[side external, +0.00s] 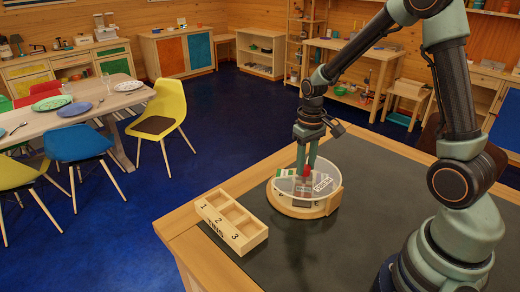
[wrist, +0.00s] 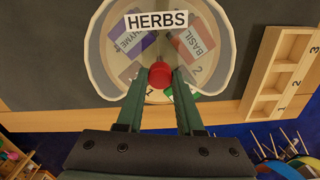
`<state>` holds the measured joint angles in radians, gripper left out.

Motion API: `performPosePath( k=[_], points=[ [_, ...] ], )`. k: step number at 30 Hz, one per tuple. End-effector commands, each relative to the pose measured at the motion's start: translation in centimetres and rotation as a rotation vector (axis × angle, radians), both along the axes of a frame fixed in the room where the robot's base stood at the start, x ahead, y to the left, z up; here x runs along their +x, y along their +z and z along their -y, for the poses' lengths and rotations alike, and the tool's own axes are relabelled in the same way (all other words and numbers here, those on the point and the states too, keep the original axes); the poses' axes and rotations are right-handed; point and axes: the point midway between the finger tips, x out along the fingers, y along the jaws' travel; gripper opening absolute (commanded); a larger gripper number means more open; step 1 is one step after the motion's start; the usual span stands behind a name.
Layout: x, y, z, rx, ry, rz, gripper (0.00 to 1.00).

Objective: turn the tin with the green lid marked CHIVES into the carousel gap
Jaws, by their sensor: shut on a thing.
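The round wooden carousel (side external: 295,207) stands on the dark worktop, with a clear curved wall and a HERBS sign (wrist: 157,20). My gripper (wrist: 160,88) points down at its middle, its fingers shut on the red knob (wrist: 160,75). Inside, the purple THYME tin (wrist: 130,42) lies at the left and the red BASIL tin (wrist: 195,40) at the right in the wrist view. A green-edged tin (side external: 284,172) shows at the left in the side view; a green patch is partly behind a finger in the wrist view. I cannot read CHIVES on it.
A wooden rack (side external: 215,212) with compartments numbered 1, 2, 3 stands left of the carousel, near the worktop edge; its compartments look empty. The dark worktop (side external: 335,250) in front of the carousel is clear. Chairs and a dining table (side external: 95,103) stand beyond.

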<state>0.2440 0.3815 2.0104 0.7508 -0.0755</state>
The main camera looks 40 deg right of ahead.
Motion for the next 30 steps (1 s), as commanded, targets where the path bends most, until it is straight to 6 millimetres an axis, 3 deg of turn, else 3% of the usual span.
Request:
performPosePath(
  k=[15,30],
  points=[
    [0.13,0.14,0.04,0.0,-0.443,0.004,0.0],
    [0.17,0.16,0.05,-0.001,-0.619,0.006,0.0]
  ],
)
